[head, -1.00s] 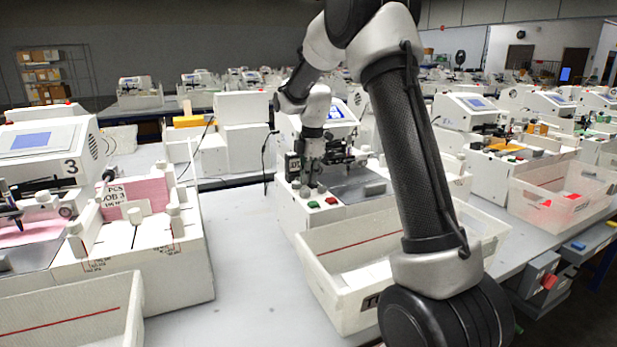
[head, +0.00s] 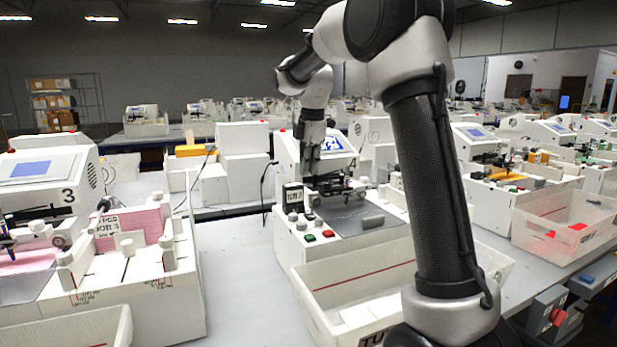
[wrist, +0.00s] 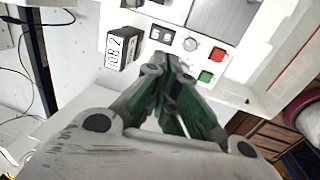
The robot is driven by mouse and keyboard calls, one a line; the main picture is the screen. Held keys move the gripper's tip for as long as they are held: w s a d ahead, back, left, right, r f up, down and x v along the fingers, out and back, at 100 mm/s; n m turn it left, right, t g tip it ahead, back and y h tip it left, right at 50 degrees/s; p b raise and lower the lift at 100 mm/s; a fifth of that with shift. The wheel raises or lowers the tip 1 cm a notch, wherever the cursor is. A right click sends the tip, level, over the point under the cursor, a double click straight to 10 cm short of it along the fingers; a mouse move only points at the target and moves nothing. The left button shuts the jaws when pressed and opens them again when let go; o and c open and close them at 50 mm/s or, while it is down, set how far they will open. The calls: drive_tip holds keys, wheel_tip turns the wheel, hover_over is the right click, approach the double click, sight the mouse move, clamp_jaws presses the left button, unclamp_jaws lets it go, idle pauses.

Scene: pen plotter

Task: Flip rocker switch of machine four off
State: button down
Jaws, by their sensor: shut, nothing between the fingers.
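A white pen plotter machine (head: 285,160) with a blue screen stands at the centre, partly behind my arm; I cannot read its number. Its front panel shows in the wrist view with a black rocker switch (wrist: 162,34), a grey knob (wrist: 190,44), a red button (wrist: 217,54), a green button (wrist: 206,77) and a small job display (wrist: 120,47). The rocker's position is too small to tell. My gripper (wrist: 168,62) is shut and empty, its fingertips over the panel just below the rocker in the picture. In the head view my gripper (head: 311,170) hangs above the panel's left part.
A white bin (head: 350,285) stands in front of the machine. Machine 3 (head: 45,185) and its paper tray (head: 130,250) are at the left. Bare grey table (head: 240,275) lies between them. A translucent bin (head: 570,220) stands at the right.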

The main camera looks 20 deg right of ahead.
sight(304, 217)
idle(0.3)
drive_tip(key=w+f, duration=0.1)
drive_tip(key=f, duration=0.3)
drive_tip(key=w+f, duration=0.1)
drive_tip(key=f, duration=0.4)
drive_tip(key=w+f, duration=0.1)
drive_tip(key=f, duration=0.3)
drive_tip(key=shift+w+f, duration=0.2)
drive_tip(key=shift+w+f, duration=0.15)
drive_tip(key=shift+f, duration=0.15)
idle(0.4)
drive_tip(key=shift+s+r, duration=0.15)
drive_tip(key=shift+s, duration=0.65)
drive_tip(key=shift+r, duration=0.1)
